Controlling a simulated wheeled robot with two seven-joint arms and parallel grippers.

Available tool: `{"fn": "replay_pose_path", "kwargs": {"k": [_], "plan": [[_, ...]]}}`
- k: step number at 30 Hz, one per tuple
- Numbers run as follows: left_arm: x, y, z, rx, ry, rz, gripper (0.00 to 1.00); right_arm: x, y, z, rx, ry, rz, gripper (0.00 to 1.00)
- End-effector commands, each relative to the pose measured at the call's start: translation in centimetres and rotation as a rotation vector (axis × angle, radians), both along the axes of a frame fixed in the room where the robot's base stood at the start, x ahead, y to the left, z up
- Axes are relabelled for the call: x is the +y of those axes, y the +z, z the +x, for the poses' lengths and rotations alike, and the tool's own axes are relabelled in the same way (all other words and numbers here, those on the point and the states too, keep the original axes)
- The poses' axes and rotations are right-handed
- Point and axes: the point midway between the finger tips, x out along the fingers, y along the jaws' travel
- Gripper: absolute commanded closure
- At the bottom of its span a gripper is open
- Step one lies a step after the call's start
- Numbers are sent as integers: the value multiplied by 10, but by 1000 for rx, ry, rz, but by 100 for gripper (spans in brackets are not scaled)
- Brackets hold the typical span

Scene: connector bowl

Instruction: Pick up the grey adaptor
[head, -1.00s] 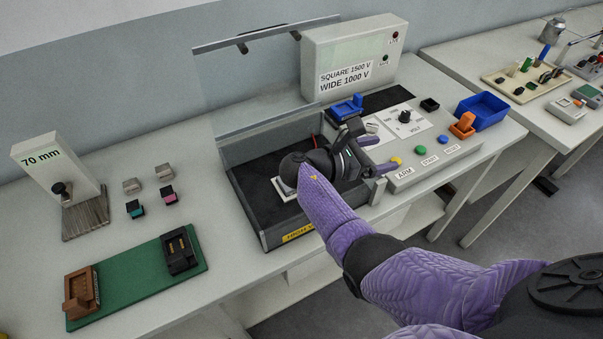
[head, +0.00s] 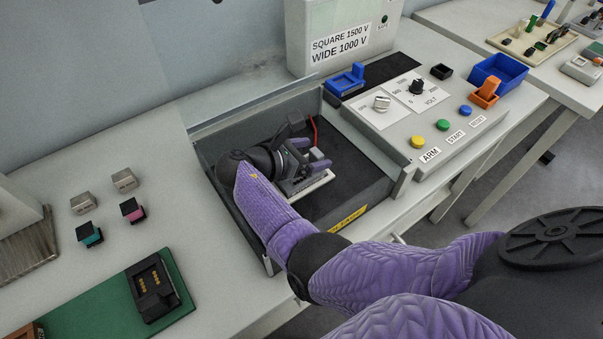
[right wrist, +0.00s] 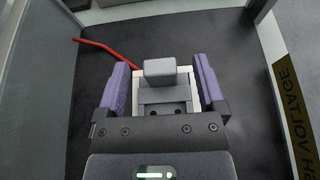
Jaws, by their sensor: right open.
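The grey adaptor (right wrist: 160,78) is a stepped block with a raised upright part. It sits on a white plate (head: 313,186) on the dark floor of the test box (head: 354,183). It also shows in part in the head view (head: 315,154). My right gripper (right wrist: 162,70) is open, with one purple finger on each side of the adaptor in the right wrist view. Narrow gaps appear between fingers and adaptor. In the head view the right gripper (head: 317,152) is low inside the box and hides part of the adaptor. My left gripper is not in view.
Box walls stand close around the gripper, and a red wire (right wrist: 92,43) lies behind the adaptor. A control panel (head: 411,125) with buttons and a knob is at the right. Small grey, teal and pink blocks and a green board (head: 85,309) are at the left.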

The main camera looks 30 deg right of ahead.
Motion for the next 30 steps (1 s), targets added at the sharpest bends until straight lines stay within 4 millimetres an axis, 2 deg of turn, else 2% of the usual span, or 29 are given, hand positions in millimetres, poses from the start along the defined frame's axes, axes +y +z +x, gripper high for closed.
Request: {"fn": "replay_pose_path", "kwargs": {"k": [4,15,17,26,28,30], "plan": [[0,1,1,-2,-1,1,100,0,1,0,0,0,0,12],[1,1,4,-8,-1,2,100,0,1,0,0,0,1,90],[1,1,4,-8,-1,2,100,0,1,0,0,0,1,100],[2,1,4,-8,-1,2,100,0,1,0,0,0,0,100],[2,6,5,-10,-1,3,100,0,9,0,-2,-1,0,100],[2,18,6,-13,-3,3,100,0,26,0,-4,-1,0,100]]}}
